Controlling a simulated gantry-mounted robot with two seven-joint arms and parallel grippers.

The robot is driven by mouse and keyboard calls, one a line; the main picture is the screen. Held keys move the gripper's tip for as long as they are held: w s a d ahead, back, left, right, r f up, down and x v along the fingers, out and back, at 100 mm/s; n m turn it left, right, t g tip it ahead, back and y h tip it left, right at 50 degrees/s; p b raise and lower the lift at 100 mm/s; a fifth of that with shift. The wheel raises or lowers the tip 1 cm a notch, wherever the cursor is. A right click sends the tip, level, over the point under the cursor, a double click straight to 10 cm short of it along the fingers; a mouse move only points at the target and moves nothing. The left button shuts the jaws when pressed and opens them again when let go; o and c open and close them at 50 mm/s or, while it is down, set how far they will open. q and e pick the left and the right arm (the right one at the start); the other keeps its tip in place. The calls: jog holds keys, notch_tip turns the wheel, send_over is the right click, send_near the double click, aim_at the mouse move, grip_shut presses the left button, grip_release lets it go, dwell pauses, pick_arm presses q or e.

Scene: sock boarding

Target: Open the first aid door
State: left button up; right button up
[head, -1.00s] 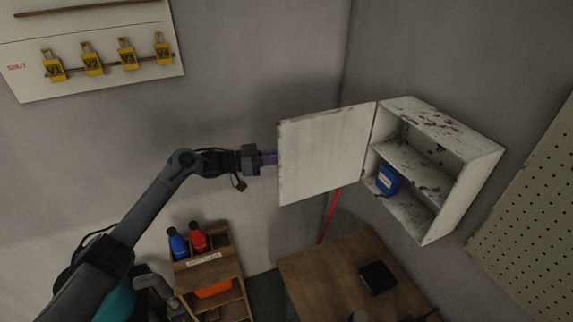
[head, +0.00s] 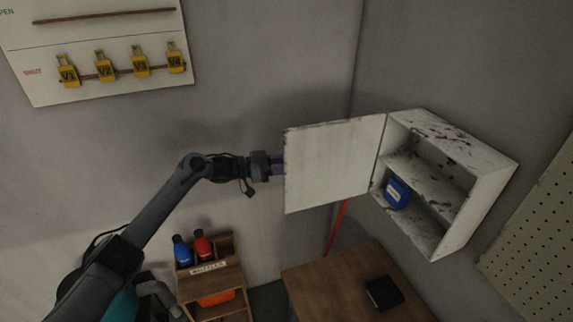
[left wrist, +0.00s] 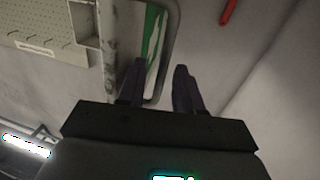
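The white, scuffed first aid cabinet (head: 452,150) hangs on the wall at the right in the head view. Its door (head: 335,165) stands wide open, swung out to the left, so the shelves inside show. My left gripper (head: 279,164) is at the door's free left edge; its fingertips are partly hidden behind the door. My right gripper is not in view.
A blue item (head: 397,193) sits inside the cabinet. Below are a wooden table (head: 335,290) with a black item (head: 384,293) and a wooden bottle rack (head: 212,268). A board with yellow tags (head: 100,65) hangs at the upper left.

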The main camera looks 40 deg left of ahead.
pick_arm(q)
jog(key=b+v, duration=0.2)
jog(key=v, duration=0.9)
jog(key=shift+w, duration=0.1)
